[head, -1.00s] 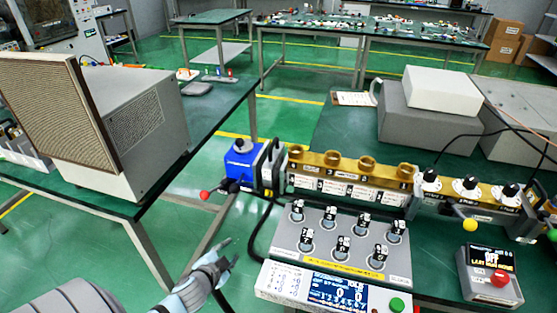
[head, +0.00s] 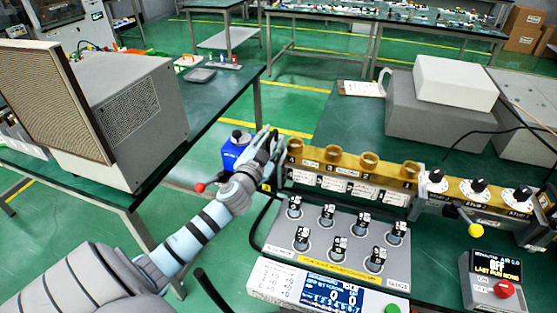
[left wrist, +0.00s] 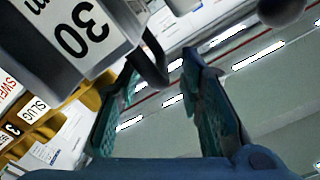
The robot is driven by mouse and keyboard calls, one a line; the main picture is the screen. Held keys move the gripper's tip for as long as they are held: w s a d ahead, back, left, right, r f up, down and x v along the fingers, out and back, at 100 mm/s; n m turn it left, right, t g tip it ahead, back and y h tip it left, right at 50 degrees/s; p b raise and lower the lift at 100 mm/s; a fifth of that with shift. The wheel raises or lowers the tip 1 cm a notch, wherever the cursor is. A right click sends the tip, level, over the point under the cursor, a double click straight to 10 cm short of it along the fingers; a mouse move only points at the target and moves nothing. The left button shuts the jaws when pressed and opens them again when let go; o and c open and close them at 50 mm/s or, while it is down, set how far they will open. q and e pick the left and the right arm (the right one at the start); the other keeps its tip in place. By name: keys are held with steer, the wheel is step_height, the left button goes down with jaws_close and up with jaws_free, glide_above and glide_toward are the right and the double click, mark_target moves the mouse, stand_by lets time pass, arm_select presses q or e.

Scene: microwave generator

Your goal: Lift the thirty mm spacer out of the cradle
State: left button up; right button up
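A grey block with a white label reading 30 and part of "mm" (left wrist: 75,30) fills the upper left of the left wrist view; it seems to be the thirty mm spacer. A dark bent handle (left wrist: 150,58) stands out beside it. My left gripper (left wrist: 158,72) is open, its fingers apart, with the handle close to the fingertips. I see no firm contact. In the head view my left gripper (head: 266,145) is beside the blue device (head: 235,148), at the left end of the brass-coloured rail (head: 340,165). It hides most of the spacer and cradle there. My right gripper is not in view.
A grey panel (head: 285,228) with several labelled knobs lies in front of the rail. A red ball knob (head: 200,187) sticks out left of the blue device. A control box with a red button (head: 503,289) stands at right. The floor gap between tables is clear.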

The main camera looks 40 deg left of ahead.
arm_select(q)
steer(key=shift+x, duration=0.8)
jaws_close()
